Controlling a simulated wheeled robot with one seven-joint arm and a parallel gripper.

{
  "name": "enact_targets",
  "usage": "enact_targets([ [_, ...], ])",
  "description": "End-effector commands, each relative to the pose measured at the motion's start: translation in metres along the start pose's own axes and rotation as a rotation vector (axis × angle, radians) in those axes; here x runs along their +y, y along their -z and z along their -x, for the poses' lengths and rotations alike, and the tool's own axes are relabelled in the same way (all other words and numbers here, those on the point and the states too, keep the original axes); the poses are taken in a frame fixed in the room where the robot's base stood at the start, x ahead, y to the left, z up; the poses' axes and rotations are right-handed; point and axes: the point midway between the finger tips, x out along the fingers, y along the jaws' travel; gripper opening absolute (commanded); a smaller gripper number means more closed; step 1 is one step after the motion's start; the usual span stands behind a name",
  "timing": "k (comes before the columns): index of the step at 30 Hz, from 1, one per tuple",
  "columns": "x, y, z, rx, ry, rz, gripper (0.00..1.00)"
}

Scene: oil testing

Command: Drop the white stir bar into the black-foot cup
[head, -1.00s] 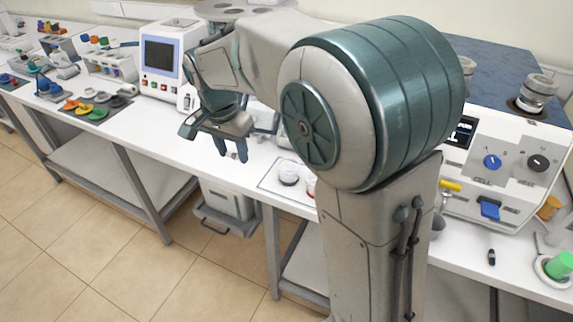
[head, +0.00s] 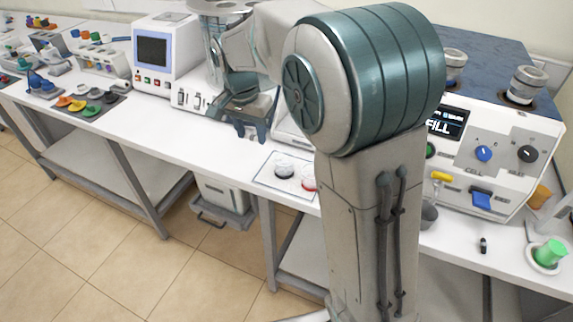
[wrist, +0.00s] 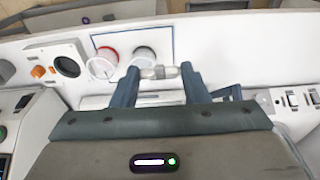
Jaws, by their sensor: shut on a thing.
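In the wrist view, my gripper (wrist: 158,76) is shut on the small white stir bar (wrist: 159,72), which lies crosswise between the two blue fingertips. In the head view, my gripper (head: 251,132) is over the bench, behind and left of the cups; the stir bar cannot be made out there. The black-foot cup (head: 285,170) stands upright on a blue-outlined mat (head: 264,181). It also shows in the wrist view (wrist: 145,54), just beyond the fingertips. The red-foot cup (head: 309,183) stands beside it, partly hidden by my arm in the head view.
A white device with a dark screen (head: 153,50) stands left of my gripper. The large tester (head: 478,165) with knobs is on the right, near a green-topped item (head: 550,253). Coloured pieces lie on a dark mat (head: 118,98) at left. The bench between is clear.

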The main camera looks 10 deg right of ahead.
Motion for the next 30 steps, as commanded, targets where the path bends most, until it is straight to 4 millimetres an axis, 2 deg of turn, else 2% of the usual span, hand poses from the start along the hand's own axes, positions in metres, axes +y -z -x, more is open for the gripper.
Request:
enact_targets([
  [1,0.008,0.017,0.0,-0.001,-0.002,-0.006,0.2],
  [6,0.027,0.056,-0.008,-0.002,0.001,0.005,0.2],
  [12,0.043,0.082,-0.013,-0.001,0.004,0.014,0.2],
  [20,0.047,0.088,-0.025,-0.001,0.005,0.018,0.2],
  [30,0.048,0.083,-0.064,-0.002,0.005,0.016,0.2],
])
